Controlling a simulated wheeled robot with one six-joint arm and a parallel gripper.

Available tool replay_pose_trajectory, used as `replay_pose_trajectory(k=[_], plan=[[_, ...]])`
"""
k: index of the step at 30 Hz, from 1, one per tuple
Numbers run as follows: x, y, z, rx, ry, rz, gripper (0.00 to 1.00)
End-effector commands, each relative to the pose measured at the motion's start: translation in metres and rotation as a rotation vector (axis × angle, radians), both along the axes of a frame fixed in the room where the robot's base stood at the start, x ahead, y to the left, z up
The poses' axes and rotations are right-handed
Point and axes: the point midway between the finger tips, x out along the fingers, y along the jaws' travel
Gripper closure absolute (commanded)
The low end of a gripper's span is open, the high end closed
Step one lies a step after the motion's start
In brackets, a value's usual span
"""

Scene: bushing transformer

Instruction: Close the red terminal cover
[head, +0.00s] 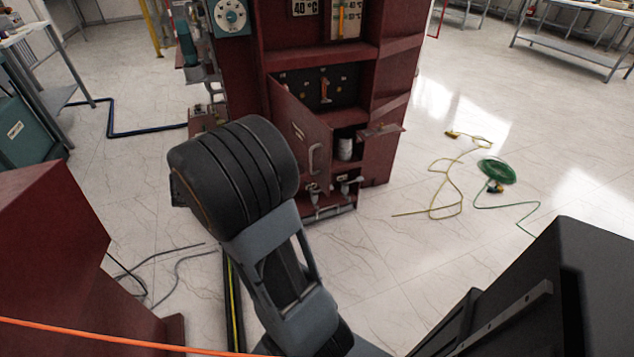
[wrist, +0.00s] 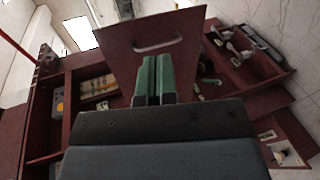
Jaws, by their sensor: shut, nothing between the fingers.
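The red terminal cover (head: 296,128) stands swung open from the dark red transformer cabinet in the head view, with a pale curved handle on its face. Behind it the compartment with a black terminal panel (head: 335,90) is exposed. In the wrist view the cover (wrist: 185,30) is a red panel beyond my fingers, its handle (wrist: 158,46) facing the camera. My gripper (wrist: 153,80) has green fingers, shut side by side and empty, pointing at the lower part of the panel as pictured. Whether they touch it I cannot tell. In the head view my arm hides the gripper.
A small lower compartment holds a white cylinder (head: 346,148), with a small flap (head: 380,130) sticking out at its right. Yellow cable (head: 440,190) and a green coil (head: 496,171) lie on the floor at right. A red block (head: 50,270) stands at lower left.

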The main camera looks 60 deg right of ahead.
Motion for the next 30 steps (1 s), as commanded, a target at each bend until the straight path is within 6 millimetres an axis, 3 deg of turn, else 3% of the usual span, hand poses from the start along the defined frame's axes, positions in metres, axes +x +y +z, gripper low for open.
replay_pose_trajectory(k=[1,6,10,30], plan=[[0.005,-0.012,-0.02,-0.08,0.027,-0.007,1.0],[0.019,-0.034,-0.029,-0.274,0.063,0.005,1.0],[0.02,-0.047,-0.03,-0.33,0.068,0.013,1.0],[-0.032,-0.144,-0.028,-0.333,0.068,0.017,1.0]])
